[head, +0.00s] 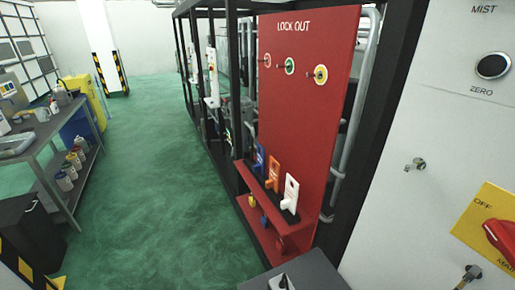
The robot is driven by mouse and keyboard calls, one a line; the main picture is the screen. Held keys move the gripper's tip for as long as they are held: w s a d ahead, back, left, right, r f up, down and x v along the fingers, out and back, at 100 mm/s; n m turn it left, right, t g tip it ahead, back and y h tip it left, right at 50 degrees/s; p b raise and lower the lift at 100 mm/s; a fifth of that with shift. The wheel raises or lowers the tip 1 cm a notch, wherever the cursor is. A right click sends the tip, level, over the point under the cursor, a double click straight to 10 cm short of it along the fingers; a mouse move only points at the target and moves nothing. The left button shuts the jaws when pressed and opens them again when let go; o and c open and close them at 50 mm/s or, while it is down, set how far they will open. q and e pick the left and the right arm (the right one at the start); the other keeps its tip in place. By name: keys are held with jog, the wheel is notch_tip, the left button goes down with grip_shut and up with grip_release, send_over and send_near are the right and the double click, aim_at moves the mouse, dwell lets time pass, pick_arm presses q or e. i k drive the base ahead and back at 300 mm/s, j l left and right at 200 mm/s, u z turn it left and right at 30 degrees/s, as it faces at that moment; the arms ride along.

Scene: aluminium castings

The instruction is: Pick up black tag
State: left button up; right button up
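I cannot make out a black tag for certain in the head view. A red lockout board (305,110) stands right of the middle, with a row of upright tags on its lower ledge: a blue tag (259,158), an orange tag (273,174) and a white tag (290,194). A small dark and white object (283,282) shows at the bottom edge on a grey surface (312,272); it is too small and cut off to identify. Neither of my grippers is in view.
A white panel (425,130) with a yellow plate and red rotary switch (500,238) stands close on the right. Black frame posts (385,130) flank the board. A bench (55,140) and a dark cabinet (32,232) stand on the left. Green floor (150,170) between is clear.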

aim_at(249, 153)
jog(key=i+j+z, duration=0.15)
jog(key=j+z, duration=0.3)
jog(key=j, duration=0.3)
jog(key=j+z, duration=0.45)
jog(key=j, duration=0.35)
jog(key=k+j+z, duration=0.1)
jog(key=j+z, duration=0.35)
jog(key=j, duration=0.3)
